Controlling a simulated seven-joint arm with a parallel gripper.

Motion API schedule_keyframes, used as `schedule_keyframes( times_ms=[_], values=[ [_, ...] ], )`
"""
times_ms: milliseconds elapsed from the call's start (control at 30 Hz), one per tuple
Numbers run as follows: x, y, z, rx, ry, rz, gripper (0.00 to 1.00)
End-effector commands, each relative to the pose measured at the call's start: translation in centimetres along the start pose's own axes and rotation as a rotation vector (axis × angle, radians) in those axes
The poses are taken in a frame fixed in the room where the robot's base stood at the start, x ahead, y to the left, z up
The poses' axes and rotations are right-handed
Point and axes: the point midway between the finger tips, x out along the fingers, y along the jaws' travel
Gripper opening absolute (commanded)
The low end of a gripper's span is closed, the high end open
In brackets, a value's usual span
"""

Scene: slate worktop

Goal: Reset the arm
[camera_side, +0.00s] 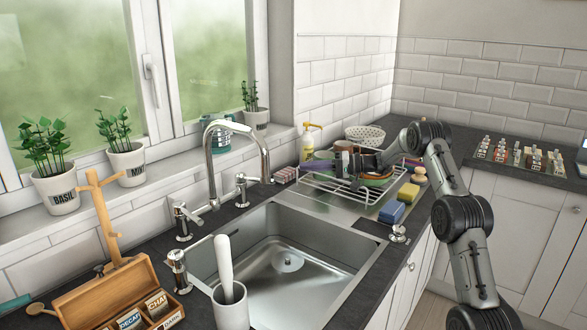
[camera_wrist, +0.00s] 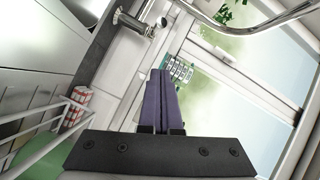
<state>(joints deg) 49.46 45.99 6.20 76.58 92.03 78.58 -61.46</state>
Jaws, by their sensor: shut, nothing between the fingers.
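My gripper (camera_side: 300,163) reaches left from the end of my bent arm, above the dish rack (camera_side: 335,186) beside the sink. In the wrist view the two dark purple fingers (camera_wrist: 160,76) lie side by side, shut, with nothing between them. The fingertips point toward the window. In the side view my wrist hides part of the rack's dishes.
The sink (camera_side: 280,262) has a tall curved faucet (camera_side: 211,145) at its back edge. A blue sponge (camera_side: 391,211) and a yellow sponge (camera_side: 408,193) lie in front. Potted herbs (camera_side: 124,160) line the sill.

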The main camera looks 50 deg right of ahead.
Motion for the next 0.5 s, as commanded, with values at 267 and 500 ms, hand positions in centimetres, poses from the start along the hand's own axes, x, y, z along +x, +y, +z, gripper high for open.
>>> schedule_keyframes(
  times_ms=[267,500],
  values=[
    [-2.0,-0.1,0.2,0.0,0.0,0.0,0.0],
    [0.1,-3.8,3.3,0.002,-0.114,0.047,0.0]
  ],
)
